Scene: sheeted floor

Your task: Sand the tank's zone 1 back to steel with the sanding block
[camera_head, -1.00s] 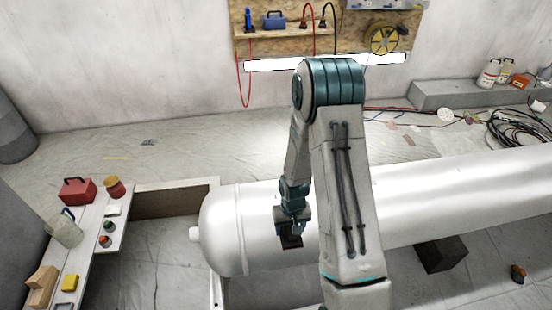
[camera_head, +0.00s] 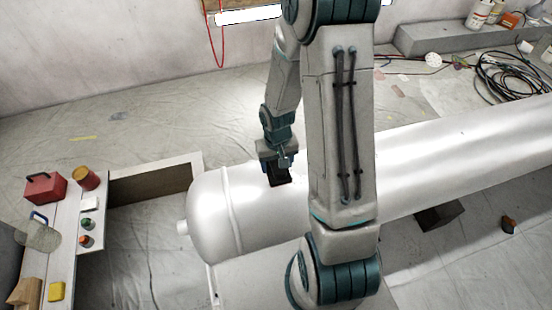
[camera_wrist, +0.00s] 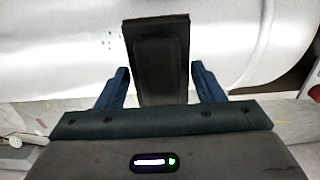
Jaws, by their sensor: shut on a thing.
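The white tank (camera_head: 430,168) lies on its side across the head view, with its domed end to the left; it also fills the top of the wrist view (camera_wrist: 60,50). My gripper (camera_head: 278,166) is at the tank's upper side, near the seam by the domed end. In the wrist view my gripper (camera_wrist: 160,88) is shut on the dark sanding block (camera_wrist: 160,60), which sits between the blue fingers. The block (camera_head: 280,178) appears to be at the tank's surface; I cannot tell whether it touches. A few small dark specks show on the tank beside it. No zone marking is readable.
A bench (camera_head: 62,240) at the left holds a red box (camera_head: 45,188), an orange-brown jar (camera_head: 86,177), a clear jug, a yellow block (camera_head: 56,291) and small jars. Coiled cables (camera_head: 510,78) lie at the back right. Sheeted floor behind the tank is mostly clear.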

